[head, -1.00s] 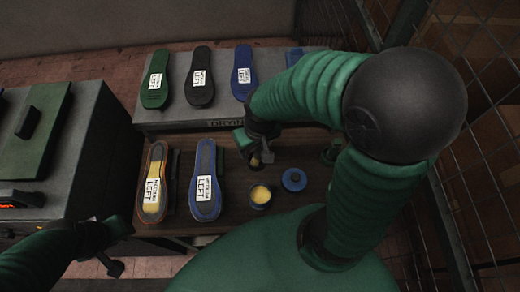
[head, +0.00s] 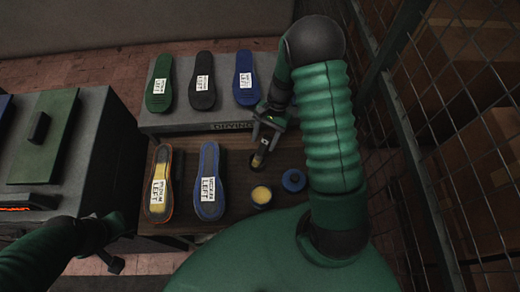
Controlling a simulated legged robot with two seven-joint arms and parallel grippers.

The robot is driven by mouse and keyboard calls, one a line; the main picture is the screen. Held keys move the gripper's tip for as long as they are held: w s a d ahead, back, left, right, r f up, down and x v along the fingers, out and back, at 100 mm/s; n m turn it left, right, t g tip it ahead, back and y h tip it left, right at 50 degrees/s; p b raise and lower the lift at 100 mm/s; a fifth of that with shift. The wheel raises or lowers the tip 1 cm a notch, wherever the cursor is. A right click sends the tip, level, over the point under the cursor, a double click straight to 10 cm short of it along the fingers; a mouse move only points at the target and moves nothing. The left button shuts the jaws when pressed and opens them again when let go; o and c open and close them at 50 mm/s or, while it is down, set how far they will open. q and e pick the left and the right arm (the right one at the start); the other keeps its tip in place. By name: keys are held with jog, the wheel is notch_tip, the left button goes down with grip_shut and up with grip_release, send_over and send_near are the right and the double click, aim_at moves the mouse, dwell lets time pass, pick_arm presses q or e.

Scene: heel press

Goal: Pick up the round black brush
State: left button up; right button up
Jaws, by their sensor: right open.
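The round black brush (head: 256,164) appears to be the small dark piece with a tan part, standing on the brown bench behind the open tin. My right gripper (head: 263,143) is open, close above it and pointing down. The jaws partly cover the brush, so I cannot tell whether they touch it. My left gripper (head: 112,246) is low at the left, away from the brush; its jaws are too dark to read.
An open tin with yellow content (head: 261,195) and a round blue lid (head: 293,180) are near the brush. Two labelled soles (head: 208,182) lie to its left. A raised grey shelf (head: 185,121) holds more soles behind. A wire mesh fence (head: 455,130) bounds the right.

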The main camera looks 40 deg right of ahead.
aim_at(261, 150)
jog(key=p+x, duration=0.1)
jog(key=x, duration=0.4)
jog(key=shift+s+d+p, duration=0.15)
jog(key=shift+d+p, duration=0.05)
jog(key=shift+p, duration=0.1)
jog(key=shift+f, duration=0.15)
jog(key=shift+a, duration=0.1)
jog(key=shift+c, duration=0.4)
jog(key=shift+a, duration=0.1)
jog(key=c, duration=0.5)
grip_shut()
